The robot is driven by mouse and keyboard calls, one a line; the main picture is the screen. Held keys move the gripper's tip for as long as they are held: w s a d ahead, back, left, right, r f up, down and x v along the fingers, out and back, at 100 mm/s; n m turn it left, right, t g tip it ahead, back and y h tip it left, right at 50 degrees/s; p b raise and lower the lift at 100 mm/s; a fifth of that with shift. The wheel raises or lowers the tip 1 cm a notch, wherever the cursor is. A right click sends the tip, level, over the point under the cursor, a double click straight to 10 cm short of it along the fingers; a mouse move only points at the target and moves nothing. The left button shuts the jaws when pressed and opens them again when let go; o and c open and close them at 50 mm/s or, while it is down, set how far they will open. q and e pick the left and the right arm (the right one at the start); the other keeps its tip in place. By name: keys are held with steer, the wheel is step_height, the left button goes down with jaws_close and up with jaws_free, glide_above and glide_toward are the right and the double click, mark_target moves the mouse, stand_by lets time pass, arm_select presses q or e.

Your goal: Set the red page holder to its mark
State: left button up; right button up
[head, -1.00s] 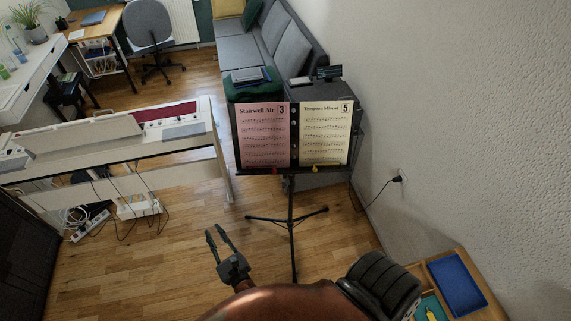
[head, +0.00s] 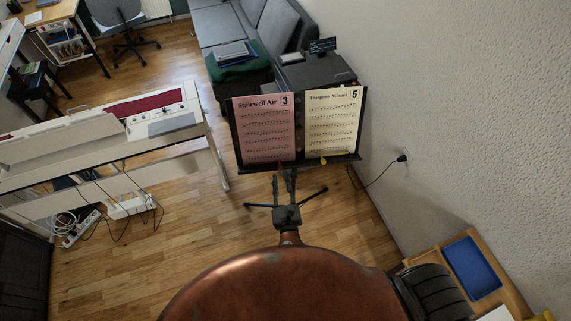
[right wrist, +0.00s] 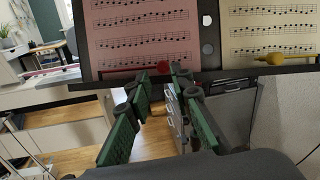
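The red page holder (head: 281,166) is a small red piece on the lower ledge of the black music stand (head: 239,152), below the pink sheet (head: 266,130). My right gripper (head: 284,175) is just below and in front of the ledge. In the right wrist view its green-padded fingers (right wrist: 168,97) are apart with nothing between them, and the red knob is beyond their tips. I cannot make out a mark for the red holder. My left gripper is not in view.
A yellow holder (head: 323,161) is on the same ledge, by the cream sheet (head: 333,122). The digital piano (head: 165,118) stands left of the stand, with cables below it. The wall (head: 470,110) and a wooden table with a blue tray (head: 472,266) are at right.

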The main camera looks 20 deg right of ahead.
mark_target(280, 168)
steer(key=w, duration=0.2)
steer(key=w+d, duration=0.1)
steer(key=w, duration=0.1)
steer(key=shift+r, duration=0.15)
steer(key=shift+w+d, duration=0.25)
steer(key=shift+w, duration=0.65)
jaws_close()
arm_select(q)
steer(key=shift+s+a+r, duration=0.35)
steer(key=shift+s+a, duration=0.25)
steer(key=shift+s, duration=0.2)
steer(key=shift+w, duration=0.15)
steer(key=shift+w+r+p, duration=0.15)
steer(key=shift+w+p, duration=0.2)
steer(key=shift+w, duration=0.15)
